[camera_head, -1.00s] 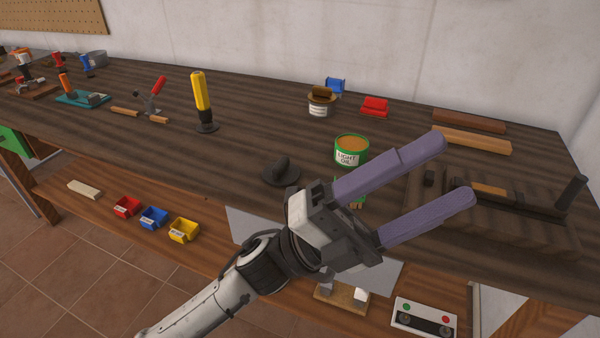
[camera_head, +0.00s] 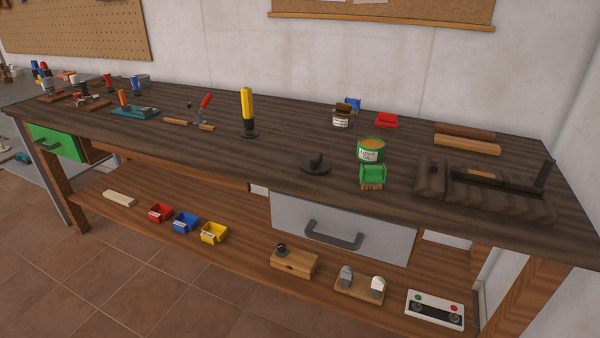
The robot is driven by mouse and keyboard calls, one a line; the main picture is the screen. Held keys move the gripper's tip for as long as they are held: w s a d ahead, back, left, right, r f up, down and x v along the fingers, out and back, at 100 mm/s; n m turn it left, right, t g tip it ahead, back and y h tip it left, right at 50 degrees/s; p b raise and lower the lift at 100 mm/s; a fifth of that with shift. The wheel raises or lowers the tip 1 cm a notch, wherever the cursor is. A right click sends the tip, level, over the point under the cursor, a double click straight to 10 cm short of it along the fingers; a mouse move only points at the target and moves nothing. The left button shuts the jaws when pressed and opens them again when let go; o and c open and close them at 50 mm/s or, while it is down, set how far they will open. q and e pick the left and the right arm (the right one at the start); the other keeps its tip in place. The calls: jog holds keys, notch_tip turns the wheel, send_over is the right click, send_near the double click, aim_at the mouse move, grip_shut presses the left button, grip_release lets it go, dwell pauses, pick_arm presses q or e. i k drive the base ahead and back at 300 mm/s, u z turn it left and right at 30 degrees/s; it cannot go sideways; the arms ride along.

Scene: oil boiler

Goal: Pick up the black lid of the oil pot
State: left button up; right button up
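The black lid (camera_head: 316,164) lies flat on the dark wooden workbench (camera_head: 215,152), near its front edge, with its knob pointing up. The green oil pot (camera_head: 370,151), labelled "LIGHT OIL", stands open just right of and behind the lid, showing its brownish contents. The lid and the pot are apart. Neither of my grippers shows in the head view now. Nothing covers the lid.
A small green bin (camera_head: 373,176) sits in front of the pot. A yellow-handled tool (camera_head: 248,112) stands left of the lid. A wooden vise (camera_head: 485,188) lies to the right. A grey drawer (camera_head: 342,225) is below the bench top. The bench around the lid is clear.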

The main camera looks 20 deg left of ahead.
aim_at(316, 164)
jog(key=u, duration=0.75)
jog(key=i, duration=1.3)
jog(key=z, duration=0.35)
